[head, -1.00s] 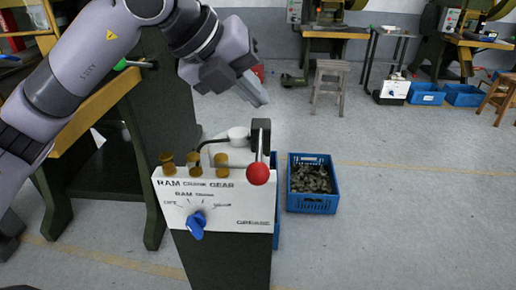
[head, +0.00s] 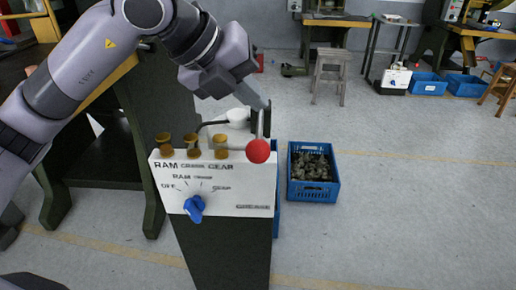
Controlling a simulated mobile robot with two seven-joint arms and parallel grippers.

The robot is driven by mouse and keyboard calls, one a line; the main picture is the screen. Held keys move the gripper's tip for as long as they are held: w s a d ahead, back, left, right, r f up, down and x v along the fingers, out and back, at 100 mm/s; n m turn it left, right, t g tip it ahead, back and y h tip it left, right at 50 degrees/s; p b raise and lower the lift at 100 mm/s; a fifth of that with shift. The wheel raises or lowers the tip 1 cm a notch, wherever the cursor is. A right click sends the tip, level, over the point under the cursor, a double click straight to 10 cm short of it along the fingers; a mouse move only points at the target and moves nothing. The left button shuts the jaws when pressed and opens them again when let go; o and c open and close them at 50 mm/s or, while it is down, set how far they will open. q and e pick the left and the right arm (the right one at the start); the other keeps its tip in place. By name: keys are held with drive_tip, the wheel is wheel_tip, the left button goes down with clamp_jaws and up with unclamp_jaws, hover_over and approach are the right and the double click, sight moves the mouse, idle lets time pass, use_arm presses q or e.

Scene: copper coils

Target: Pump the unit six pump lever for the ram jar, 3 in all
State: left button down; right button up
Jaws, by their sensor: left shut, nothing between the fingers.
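The pump lever ends in a red ball (head: 258,151) in front of the top right of a white panel (head: 232,186) on a dark green stand. The lever's rod rises from the ball to a dark block (head: 254,122). My left gripper (head: 262,104) is shut and empty, its fingertips at the upper rod just above the ball. I cannot tell whether they touch it. A blue selector knob (head: 195,207) sits under the printed OFF, RAM, CRANK and GEAR marks. Three brass cups (head: 193,146) stand above the RAM, CRANK and GEAR labels. My right gripper is not in view.
A blue crate (head: 289,192) of dark metal parts stands on the floor right of the stand. A grey stool (head: 331,70), more blue crates (head: 428,83) and machines stand at the back.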

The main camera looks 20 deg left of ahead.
sight(253, 141)
use_arm(q)
wheel_tip(253, 141, down, 3)
drive_tip(key=shift+s+r+b, duration=0.15)
drive_tip(key=shift+b, duration=0.75)
drive_tip(key=shift+f+b, duration=0.35)
drive_tip(key=shift+f, duration=0.05)
drive_tip(key=shift+s+f, duration=0.1)
idle(0.8)
drive_tip(key=shift+f+b, duration=0.25)
drive_tip(key=shift+b, duration=0.25)
drive_tip(key=shift+d, duration=0.1)
